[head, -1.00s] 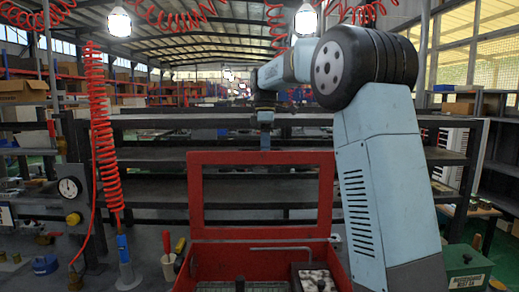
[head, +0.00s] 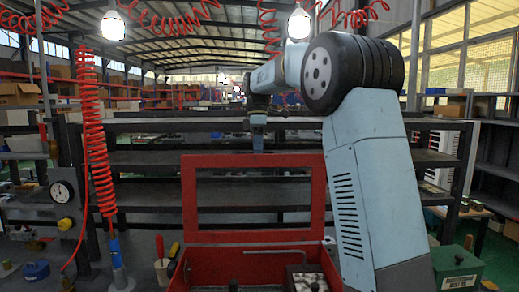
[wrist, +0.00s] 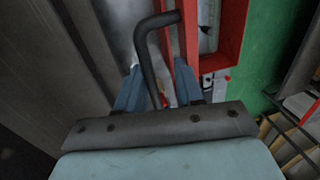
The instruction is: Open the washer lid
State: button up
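The red washer lid (head: 255,160), an open rectangular frame, stands about upright over the back of a red box (head: 208,261) in the head view. My gripper (head: 257,143) points down at the middle of the lid's top edge; its fingertips are hard to see there. In the wrist view the two blue fingers (wrist: 160,88) stand apart, and a dark bent rod (wrist: 147,60) shows in the gap between them. A red edge of the lid (wrist: 191,35) runs close to the right finger. I cannot tell whether the rod or lid touches a finger.
Inside the box lie a thin bent grey rod (head: 280,251) and a dark block with a pale top (head: 307,279). A red coiled hose (head: 97,150) hangs at left. A green box (head: 459,268) stands at right. Dark shelving (head: 135,160) spans behind the lid.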

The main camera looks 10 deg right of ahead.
notch_tip(320, 180, up, 12)
jog(key=w, duration=0.2)
jog(key=shift+w+d+f, duration=0.2)
jog(key=shift+f, duration=0.05)
jog(key=shift+s, duration=0.1)
dwell(0.4)
